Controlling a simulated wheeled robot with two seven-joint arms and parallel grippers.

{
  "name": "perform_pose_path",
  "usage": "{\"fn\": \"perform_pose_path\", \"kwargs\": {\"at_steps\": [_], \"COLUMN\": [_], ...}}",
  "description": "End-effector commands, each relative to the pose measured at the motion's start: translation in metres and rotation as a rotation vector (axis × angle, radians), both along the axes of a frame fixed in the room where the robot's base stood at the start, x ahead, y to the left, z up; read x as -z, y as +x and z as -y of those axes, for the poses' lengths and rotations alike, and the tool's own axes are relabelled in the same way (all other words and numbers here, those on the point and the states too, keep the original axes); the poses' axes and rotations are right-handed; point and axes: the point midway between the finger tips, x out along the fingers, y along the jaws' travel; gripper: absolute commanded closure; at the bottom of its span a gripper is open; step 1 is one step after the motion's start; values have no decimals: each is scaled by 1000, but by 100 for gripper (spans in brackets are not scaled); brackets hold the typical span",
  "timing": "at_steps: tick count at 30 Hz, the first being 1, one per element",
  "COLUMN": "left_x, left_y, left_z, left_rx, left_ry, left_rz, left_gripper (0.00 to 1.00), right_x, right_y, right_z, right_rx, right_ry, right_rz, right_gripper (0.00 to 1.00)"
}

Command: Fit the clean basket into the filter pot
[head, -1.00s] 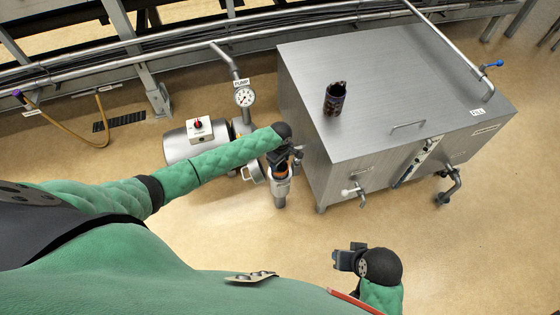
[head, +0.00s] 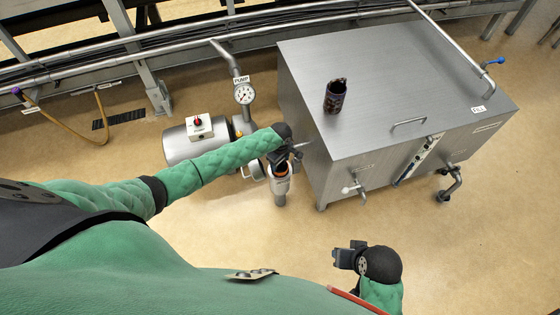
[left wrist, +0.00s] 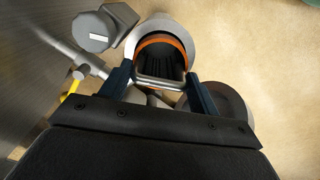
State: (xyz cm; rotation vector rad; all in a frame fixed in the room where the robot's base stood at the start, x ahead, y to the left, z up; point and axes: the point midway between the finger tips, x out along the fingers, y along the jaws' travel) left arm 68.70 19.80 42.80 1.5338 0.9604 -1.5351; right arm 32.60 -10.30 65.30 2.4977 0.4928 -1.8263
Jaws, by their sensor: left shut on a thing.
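My left gripper (head: 288,152) is over the filter pot (head: 280,186), a grey metal pot beside the pump. In the left wrist view its two fingers (left wrist: 160,84) are shut on the metal handle of the clean basket (left wrist: 163,60). The basket has a dark inside, and an orange ring shows around it within the pot's pale rim (left wrist: 188,32). The basket's lower part is hidden, so how deep it sits is unclear. My right gripper (head: 346,257) is away from the pot, low in the head view; its jaw gap is not clear.
A dark, dirty-looking basket (head: 335,96) stands on the steel tank (head: 400,75) right of the pot. The pump motor (head: 192,142) and gauge (head: 244,95) are close left and behind. A tank valve (head: 354,188) juts out at right. The front floor is open.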

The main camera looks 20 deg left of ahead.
Motion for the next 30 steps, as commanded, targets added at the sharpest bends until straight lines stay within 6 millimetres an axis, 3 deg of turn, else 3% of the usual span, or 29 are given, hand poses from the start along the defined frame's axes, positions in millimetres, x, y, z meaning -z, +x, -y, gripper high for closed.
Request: {"fn": "perform_pose_path", "kwargs": {"at_steps": [30], "left_x": [21], "left_y": [0], "left_z": [0], "left_rx": [1], "left_ry": [1], "left_rz": [0], "left_gripper": [61], "right_x": [7], "right_y": [0], "right_z": [0], "right_rx": [0], "right_ry": [0], "right_rz": [0], "right_gripper": [64]}}
